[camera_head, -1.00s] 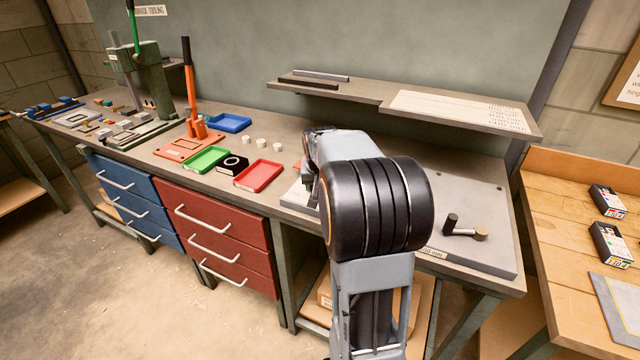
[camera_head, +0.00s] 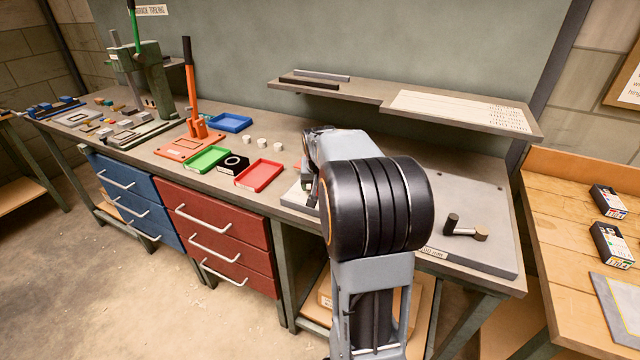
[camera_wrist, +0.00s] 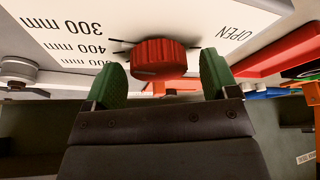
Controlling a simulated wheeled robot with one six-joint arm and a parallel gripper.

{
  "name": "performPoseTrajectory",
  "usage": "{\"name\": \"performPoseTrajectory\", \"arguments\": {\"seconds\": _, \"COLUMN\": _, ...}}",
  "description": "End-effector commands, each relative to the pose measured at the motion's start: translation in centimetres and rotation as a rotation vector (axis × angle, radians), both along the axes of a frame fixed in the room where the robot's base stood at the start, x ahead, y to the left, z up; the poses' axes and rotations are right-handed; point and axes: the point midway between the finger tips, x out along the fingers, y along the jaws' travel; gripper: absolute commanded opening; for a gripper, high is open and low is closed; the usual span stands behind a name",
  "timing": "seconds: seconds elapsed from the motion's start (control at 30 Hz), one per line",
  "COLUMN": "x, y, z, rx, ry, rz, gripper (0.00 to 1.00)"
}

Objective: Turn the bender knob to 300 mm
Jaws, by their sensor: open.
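A ribbed red knob (camera_wrist: 158,60) sits on a white panel (camera_wrist: 175,18) in the wrist view. The panel is printed with 300 mm, 400 mm, a partly cut-off lower mm label and OPEN. Dark tick lines show at the knob's left, near the 400 mm print; which mark the knob points to I cannot tell. My gripper (camera_wrist: 163,68) is open, its two green fingers standing on either side of the knob with a gap visible at each side. In the head view my arm hides the gripper and the knob.
A grey plate (camera_head: 490,255) with a black-gripped crank (camera_head: 465,230) lies right of my arm. A red tray (camera_head: 259,175), a green tray (camera_head: 207,159) and small white cylinders (camera_head: 262,143) stand to its left. A shelf (camera_head: 400,100) overhangs the bench behind.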

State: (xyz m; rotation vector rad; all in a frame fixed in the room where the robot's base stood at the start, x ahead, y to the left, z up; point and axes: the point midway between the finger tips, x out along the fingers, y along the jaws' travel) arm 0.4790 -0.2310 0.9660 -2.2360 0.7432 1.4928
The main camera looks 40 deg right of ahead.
Motion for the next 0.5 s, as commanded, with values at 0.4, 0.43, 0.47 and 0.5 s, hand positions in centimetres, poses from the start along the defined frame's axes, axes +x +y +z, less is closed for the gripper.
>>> {"name": "performPoseTrajectory", "arguments": {"seconds": 0.4, "x": -1.5, "y": 1.2, "z": 5.0, "rx": -0.003, "ry": -0.005, "rz": 0.0, "gripper": 0.8}}
{"name": "performPoseTrajectory", "arguments": {"seconds": 0.43, "x": -1.7, "y": 1.3, "z": 5.5, "rx": -0.002, "ry": -0.005, "rz": 0.0, "gripper": 0.8}}
{"name": "performPoseTrajectory", "arguments": {"seconds": 0.47, "x": -1.9, "y": 1.5, "z": 6.1, "rx": -0.002, "ry": -0.005, "rz": 0.0, "gripper": 0.8}}
{"name": "performPoseTrajectory", "arguments": {"seconds": 0.5, "x": -2.2, "y": 1.7, "z": 6.9, "rx": -0.002, "ry": -0.005, "rz": 0.0, "gripper": 0.8}}
